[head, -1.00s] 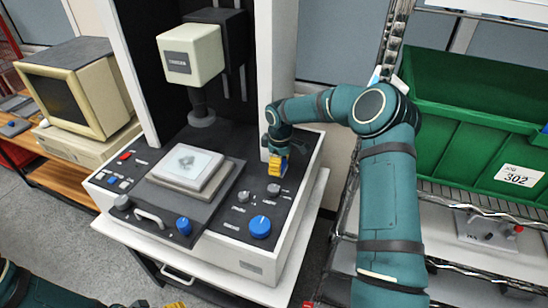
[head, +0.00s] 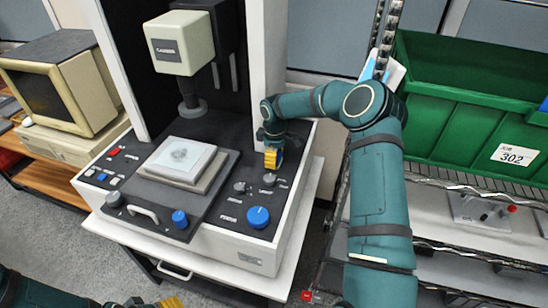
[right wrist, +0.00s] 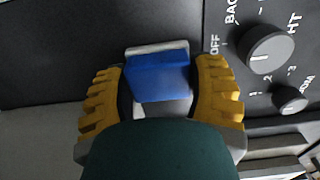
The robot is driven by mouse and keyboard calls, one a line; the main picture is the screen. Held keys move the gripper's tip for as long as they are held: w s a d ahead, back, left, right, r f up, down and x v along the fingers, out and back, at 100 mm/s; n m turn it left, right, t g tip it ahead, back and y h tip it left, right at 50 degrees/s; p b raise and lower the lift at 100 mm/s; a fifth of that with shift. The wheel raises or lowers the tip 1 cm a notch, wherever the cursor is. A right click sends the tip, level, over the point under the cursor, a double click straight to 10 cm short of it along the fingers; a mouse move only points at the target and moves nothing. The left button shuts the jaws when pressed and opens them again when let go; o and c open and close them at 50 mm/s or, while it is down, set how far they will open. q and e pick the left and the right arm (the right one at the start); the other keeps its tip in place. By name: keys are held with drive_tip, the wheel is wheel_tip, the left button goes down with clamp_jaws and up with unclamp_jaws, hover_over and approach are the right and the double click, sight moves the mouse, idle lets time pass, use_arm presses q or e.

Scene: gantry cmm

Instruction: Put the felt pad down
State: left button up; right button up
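A blue block with a pale grey edge, which I take to be the felt pad (right wrist: 158,76), sits between the yellow fingers of my right gripper (right wrist: 160,95) in the right wrist view. The fingers appear to press both its sides. In the head view the right gripper (head: 273,158) is low over the back right of the machine's dark control panel (head: 228,198), and the pad is mostly hidden there. I cannot tell whether the pad touches the panel. My left gripper (head: 155,303) shows only partly at the bottom edge, its opening unclear.
Knobs stand close to the right gripper, including a grey one (right wrist: 266,47) and a large blue one (head: 258,217). The measuring machine's stage (head: 180,158) lies to the left under a probe head (head: 180,43). A rack with a green bin (head: 470,125) stands right.

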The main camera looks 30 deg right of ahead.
drive_tip(key=o, duration=0.3)
drive_tip(key=shift+a, duration=0.1)
drive_tip(key=shift+r, duration=0.1)
wheel_tip(320, 180, up, 12)
drive_tip(key=shift+r+p, duration=0.1)
drive_tip(key=shift+p, duration=0.3)
idle(0.5)
